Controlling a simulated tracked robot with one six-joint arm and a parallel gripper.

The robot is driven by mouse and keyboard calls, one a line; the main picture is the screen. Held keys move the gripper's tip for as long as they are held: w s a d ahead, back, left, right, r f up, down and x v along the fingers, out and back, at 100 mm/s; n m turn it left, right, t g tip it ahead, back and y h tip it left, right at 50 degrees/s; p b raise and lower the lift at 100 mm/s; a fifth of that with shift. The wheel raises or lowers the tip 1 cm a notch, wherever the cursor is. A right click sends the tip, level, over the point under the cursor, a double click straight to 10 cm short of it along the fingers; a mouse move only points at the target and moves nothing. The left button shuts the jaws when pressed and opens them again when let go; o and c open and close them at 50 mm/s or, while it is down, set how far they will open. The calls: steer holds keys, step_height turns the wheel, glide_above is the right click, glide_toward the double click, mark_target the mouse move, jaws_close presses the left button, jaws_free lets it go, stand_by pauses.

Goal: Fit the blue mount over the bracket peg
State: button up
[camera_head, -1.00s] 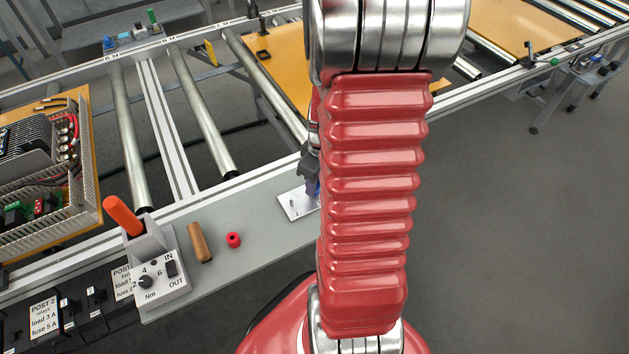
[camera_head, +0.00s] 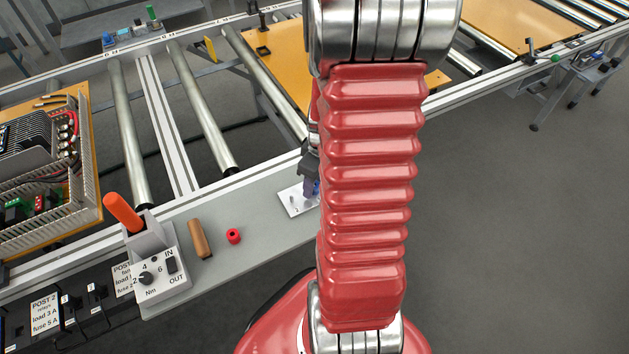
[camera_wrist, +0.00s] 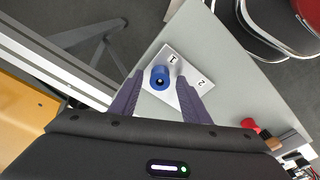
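The blue mount (camera_wrist: 160,77) is a short round piece with a small hole, beside the label 1 on a white plate (camera_wrist: 205,84). In the wrist view, it appears between the tips of my gripper (camera_wrist: 157,76), with gaps on both sides. My gripper is open; I cannot tell whether its tips are level with the mount or above it. In the head view, my gripper (camera_head: 312,186) is partly behind my arm, over the plate, which hides the mount. A black upright piece (camera_head: 262,22) stands on an orange board (camera_head: 285,75); I cannot tell whether it is the bracket with the peg.
The plate lies on a grey shelf (camera_head: 255,213). Metal rollers lie behind. A wired panel (camera_head: 45,150) is at far left.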

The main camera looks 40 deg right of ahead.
steer(key=shift+r, duration=0.1)
step_height(320, 180, up, 13)
steer(key=s, duration=0.1)
steer(key=shift+s+d+r, duration=0.2)
steer(key=shift+s, duration=0.1)
stand_by(0.6)
stand_by(1.0)
steer(key=s+a+r+m+t, duration=0.1)
steer(key=a+r, duration=0.5)
steer(key=a, duration=0.6)
steer(key=s+a+r+m+t, duration=0.1)
steer(key=a+r+t, duration=0.2)
steer(key=a+r, duration=0.4)
steer(key=a, duration=0.5)
steer(key=shift+a+r+m, duration=0.2)
steer(key=shift+a+m, duration=0.2)
stand_by(0.5)
